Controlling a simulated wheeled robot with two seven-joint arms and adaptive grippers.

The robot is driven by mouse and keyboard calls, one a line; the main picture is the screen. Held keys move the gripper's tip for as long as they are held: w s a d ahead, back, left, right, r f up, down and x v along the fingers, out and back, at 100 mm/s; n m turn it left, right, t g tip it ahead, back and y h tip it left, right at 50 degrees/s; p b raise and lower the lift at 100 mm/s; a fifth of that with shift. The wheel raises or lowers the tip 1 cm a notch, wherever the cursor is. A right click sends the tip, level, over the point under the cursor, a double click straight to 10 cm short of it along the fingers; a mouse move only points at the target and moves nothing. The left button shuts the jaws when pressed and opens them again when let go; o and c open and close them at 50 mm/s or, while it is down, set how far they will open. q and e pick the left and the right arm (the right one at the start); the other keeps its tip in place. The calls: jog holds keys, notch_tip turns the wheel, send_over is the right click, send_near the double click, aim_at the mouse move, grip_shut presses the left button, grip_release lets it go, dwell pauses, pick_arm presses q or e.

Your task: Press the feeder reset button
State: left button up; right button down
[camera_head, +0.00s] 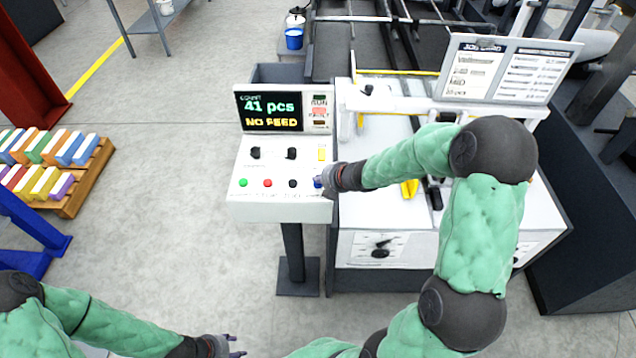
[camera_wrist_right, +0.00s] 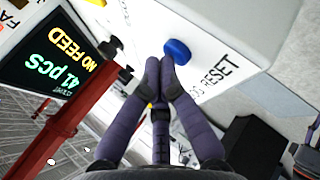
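The control panel (camera_head: 283,208) stands on a post beside the feeder, with green, red, black and blue buttons along its front row. The blue button (camera_wrist_right: 177,50) sits above the printed RESET label (camera_wrist_right: 214,76) in the wrist view; in the head view it is mostly covered by my right gripper (camera_head: 324,181). In the wrist view my right gripper (camera_wrist_right: 163,72) is empty, its fingertips together right at the blue button's edge. I cannot tell whether they touch it. My left gripper (camera_head: 236,346) is low at the bottom edge, fingers apart and empty.
The panel's display (camera_head: 269,108) reads "41 pcs" and "NO FEED". Black knobs (camera_head: 256,152) and a yellow switch (camera_head: 322,153) sit above the buttons. The white feeder machine (camera_head: 365,245) is to the right. A pallet of coloured boxes (camera_head: 70,210) is at left; floor between is clear.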

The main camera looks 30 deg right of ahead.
aim_at(320, 185)
jog(key=shift+f, duration=0.15)
dwell(0.3)
jog(key=shift+r+p, duration=0.8)
jog(key=shift+r, duration=0.1)
notch_tip(320, 185, up, 5)
jog(key=p, duration=0.4)
jog(key=shift+p, duration=0.4)
